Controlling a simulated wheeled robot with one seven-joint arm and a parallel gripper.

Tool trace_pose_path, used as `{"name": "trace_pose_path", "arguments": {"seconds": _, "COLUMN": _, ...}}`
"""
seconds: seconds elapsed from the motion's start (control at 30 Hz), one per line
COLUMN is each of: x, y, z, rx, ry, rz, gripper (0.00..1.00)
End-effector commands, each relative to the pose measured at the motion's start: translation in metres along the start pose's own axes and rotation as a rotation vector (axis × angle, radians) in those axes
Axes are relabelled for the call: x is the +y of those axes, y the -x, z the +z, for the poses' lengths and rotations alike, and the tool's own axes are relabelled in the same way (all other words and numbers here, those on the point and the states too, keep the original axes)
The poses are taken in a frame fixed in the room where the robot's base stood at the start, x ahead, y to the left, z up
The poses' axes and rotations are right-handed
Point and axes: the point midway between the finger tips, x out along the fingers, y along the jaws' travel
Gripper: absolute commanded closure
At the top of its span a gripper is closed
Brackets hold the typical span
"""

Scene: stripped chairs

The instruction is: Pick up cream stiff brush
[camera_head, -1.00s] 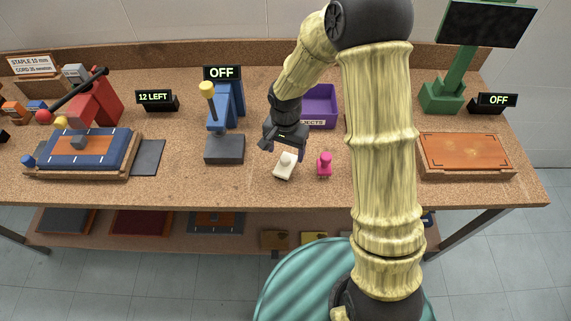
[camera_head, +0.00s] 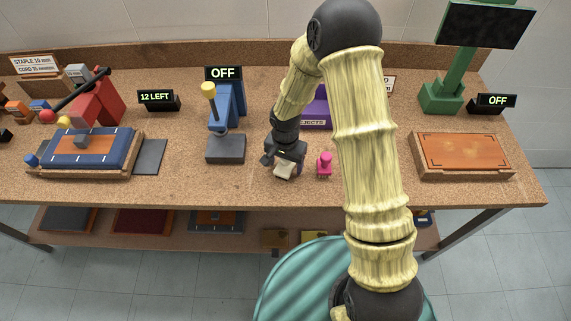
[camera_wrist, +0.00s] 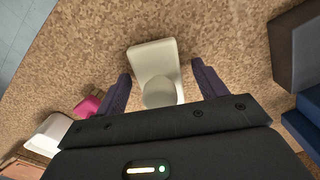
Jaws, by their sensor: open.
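The cream stiff brush (camera_head: 284,172) lies on the cork workbench, partly hidden under my gripper in the head view. In the wrist view the brush (camera_wrist: 155,66) shows a flat cream block with a round knob nearer the gripper. My gripper (camera_head: 278,161) is open above it. In the wrist view the two dark fingers of my gripper (camera_wrist: 160,78) stand on either side of the brush's knob end, with gaps on both sides. I cannot tell the exact height between fingertips and brush.
A pink object (camera_head: 325,165) stands just right of the brush. A blue press (camera_head: 226,120) with a grey base stands to the left. A purple bin (camera_head: 315,110) is behind. An orange-topped board (camera_head: 463,155) lies at the right. Bare bench lies in front of the brush.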

Motion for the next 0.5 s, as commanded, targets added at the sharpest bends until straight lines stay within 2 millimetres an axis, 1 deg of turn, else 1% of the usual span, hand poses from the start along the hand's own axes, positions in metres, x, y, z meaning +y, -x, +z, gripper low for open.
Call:
{"name": "trace_pose_path", "arguments": {"seconds": 0.47, "x": 0.0006, "y": 0.0002, "z": -0.0006, "rx": 0.000, "ry": -0.002, "rz": 0.000, "gripper": 0.29}}
{"name": "trace_pose_path", "arguments": {"seconds": 0.5, "x": 0.0005, "y": 0.0002, "z": -0.0006, "rx": 0.000, "ry": -0.001, "rz": 0.000, "gripper": 0.37}}
